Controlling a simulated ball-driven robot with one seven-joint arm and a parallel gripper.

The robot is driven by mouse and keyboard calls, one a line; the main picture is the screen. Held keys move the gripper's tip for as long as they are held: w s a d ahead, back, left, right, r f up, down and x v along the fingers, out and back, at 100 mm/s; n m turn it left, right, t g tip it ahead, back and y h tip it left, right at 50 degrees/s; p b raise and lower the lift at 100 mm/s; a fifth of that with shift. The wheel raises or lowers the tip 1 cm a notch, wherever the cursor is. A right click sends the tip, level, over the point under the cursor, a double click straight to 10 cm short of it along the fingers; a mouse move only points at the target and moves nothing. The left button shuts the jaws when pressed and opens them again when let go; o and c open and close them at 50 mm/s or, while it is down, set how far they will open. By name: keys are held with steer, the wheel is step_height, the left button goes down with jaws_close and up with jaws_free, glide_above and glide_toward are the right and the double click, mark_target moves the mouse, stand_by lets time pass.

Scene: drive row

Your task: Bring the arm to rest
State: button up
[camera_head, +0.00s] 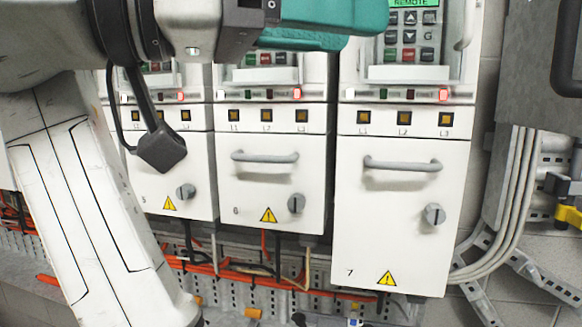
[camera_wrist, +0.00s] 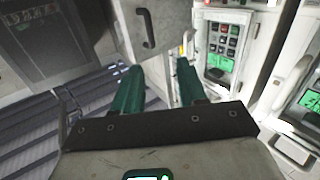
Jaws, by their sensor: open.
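My gripper (camera_head: 362,27) is at the top of the head view, held sideways in front of the upper parts of the drive units. Its teal fingers point right, and part of it is cut off by the top edge. In the wrist view my gripper (camera_wrist: 157,72) shows two teal fingers standing apart with nothing between them. Beyond them are a grey panel with a dark handle (camera_wrist: 146,28) and a keypad with a green display (camera_wrist: 222,48). I see no contact with either.
Drive unit 7 (camera_head: 390,215) stands at the right, with unit 6 (camera_head: 265,190) and unit 5 (camera_head: 178,190) to its left. Handles and knobs stick out of units 6 and 7. Orange cables (camera_head: 200,265) run below. A grey cabinet (camera_head: 540,60) is at the far right.

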steer(key=w+d+f+n+t+y, duration=0.1)
steer(key=w+d+f+n, duration=0.25)
steer(key=f, duration=0.45)
steer(key=w+d+f+n+y, duration=0.2)
steer(key=w+d+f, duration=0.15)
steer(key=f, duration=0.55)
steer(key=w+d+f+n+t+y, duration=0.1)
steer(key=w+d+f+n, duration=0.2)
steer(key=f, duration=0.5)
steer(key=d+f+n+g+y, duration=0.15)
steer(key=d+f, duration=0.25)
steer(key=f, duration=0.6)
steer(key=d+f+n+y, duration=0.1)
steer(key=d+f+y, duration=0.3)
steer(key=f, duration=0.7)
steer(key=s+d+f+n+g+y, duration=0.15)
steer(key=s+d+f, duration=0.25)
steer(key=s+f, duration=0.65)
steer(key=s+d+f+n+g+y, duration=0.1)
steer(key=s+d+f+g+y, duration=0.2)
steer(key=s+f, duration=0.7)
steer(key=s+f+y, duration=0.2)
steer(key=s+f, duration=0.3)
steer(key=s, duration=0.5)
steer(key=shift+a+g+y, duration=0.15)
steer(key=shift+g+y, duration=0.15)
steer(key=shift+y, duration=0.1)
steer(key=shift+f, duration=0.1)
